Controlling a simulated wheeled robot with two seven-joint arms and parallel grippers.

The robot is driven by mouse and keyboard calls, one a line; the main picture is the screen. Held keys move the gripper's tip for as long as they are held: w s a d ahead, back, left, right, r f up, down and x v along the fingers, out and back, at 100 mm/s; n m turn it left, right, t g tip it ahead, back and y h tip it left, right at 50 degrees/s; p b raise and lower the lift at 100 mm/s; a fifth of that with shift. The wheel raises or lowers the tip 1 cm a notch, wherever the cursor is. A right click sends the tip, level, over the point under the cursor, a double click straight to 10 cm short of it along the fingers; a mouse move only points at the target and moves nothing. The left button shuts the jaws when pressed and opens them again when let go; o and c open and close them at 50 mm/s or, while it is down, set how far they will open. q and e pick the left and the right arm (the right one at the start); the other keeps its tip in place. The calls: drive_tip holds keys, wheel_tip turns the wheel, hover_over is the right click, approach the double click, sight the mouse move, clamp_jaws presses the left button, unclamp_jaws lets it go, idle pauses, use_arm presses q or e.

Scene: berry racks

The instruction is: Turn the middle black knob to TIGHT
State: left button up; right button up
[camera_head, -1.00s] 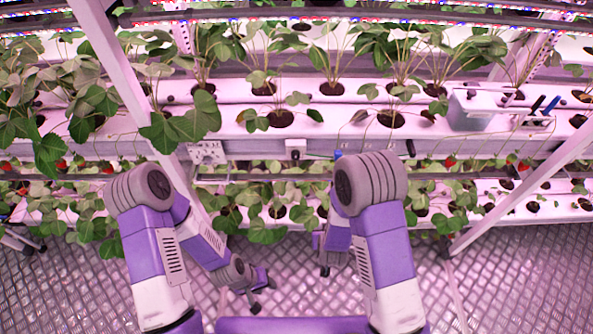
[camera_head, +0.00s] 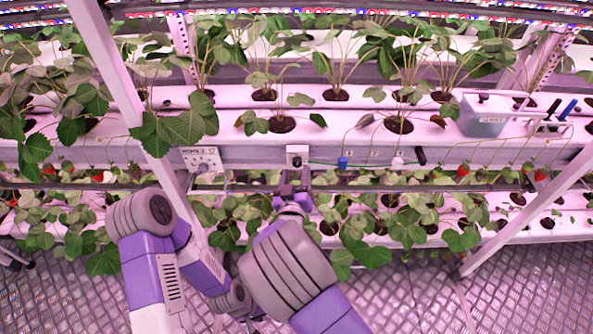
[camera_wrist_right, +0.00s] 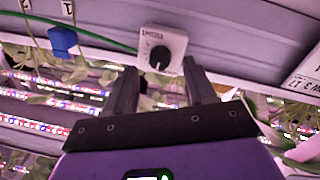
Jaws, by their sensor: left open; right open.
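The black knob (camera_wrist_right: 160,57) sits on the face of a small white box (camera_wrist_right: 177,42) in the right wrist view. Print above the knob is too small to read, and I cannot tell where it points. In the head view this white box (camera_head: 297,152) is on the front of the middle shelf. My right gripper (camera_head: 292,188) is open just below it. In the right wrist view its two fingers (camera_wrist_right: 160,74) stand apart, with the knob beyond and between their tips, apparently not gripped. My left gripper (camera_head: 248,317) is low, mostly hidden behind my right arm.
A white panel with dials (camera_head: 203,160) is to the left. A blue clip (camera_head: 343,162) and green cable are to the right. Strawberry plants hang above and below. A slanted white post (camera_head: 110,65) stands at left. The metal floor (camera_head: 420,295) is clear.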

sight(297, 162)
drive_tip(key=shift+w+d, duration=0.1)
drive_tip(key=shift+w, duration=1.25)
clamp_jaws()
